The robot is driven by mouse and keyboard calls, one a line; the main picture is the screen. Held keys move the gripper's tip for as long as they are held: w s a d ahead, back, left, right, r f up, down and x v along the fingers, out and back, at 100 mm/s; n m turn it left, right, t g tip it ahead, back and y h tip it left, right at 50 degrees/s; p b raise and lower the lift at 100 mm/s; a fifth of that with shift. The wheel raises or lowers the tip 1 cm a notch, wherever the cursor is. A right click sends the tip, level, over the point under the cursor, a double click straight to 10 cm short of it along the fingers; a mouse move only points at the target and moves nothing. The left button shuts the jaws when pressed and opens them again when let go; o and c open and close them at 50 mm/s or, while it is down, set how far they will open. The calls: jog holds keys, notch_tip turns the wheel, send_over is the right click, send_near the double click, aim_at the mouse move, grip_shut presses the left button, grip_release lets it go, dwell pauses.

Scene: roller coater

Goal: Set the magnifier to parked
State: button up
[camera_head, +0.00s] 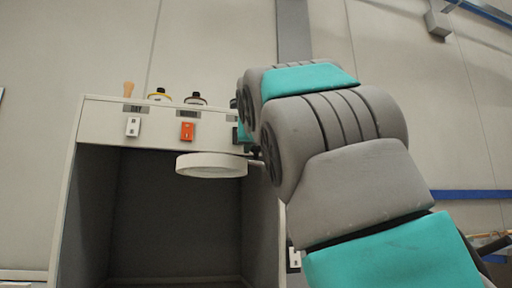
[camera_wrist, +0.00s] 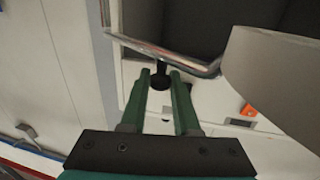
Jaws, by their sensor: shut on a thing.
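The magnifier (camera_head: 211,166) is a white round ring held out in front of the cabinet's upper panel, left of my arm. In the wrist view the magnifier (camera_wrist: 275,80) is a large pale disc at the right, joined to a bent metal rod (camera_wrist: 190,62). A black knob (camera_wrist: 160,80) hangs from that rod. My gripper (camera_wrist: 161,76) has its two green fingers on either side of the knob and is shut on it. In the head view my arm hides most of the gripper and the knob.
The white cabinet (camera_head: 86,125) has a dark open bay below its panel. The panel carries a white switch (camera_head: 132,127) and an orange switch (camera_head: 187,131). Two dark-capped bottles (camera_head: 160,95) and a wooden-handled item (camera_head: 128,89) stand on top.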

grip_shut()
jog(key=shift+s+d+n+g+y+b, duration=0.15)
jog(key=shift+s+d+n+y+b, duration=0.25)
jog(key=shift+y, duration=0.4)
jog(key=shift+s+d+n+g+y+b, duration=0.15)
jog(key=shift+d+n+y, duration=0.25)
jog(key=shift+n+y, duration=0.3)
dwell(2.0)
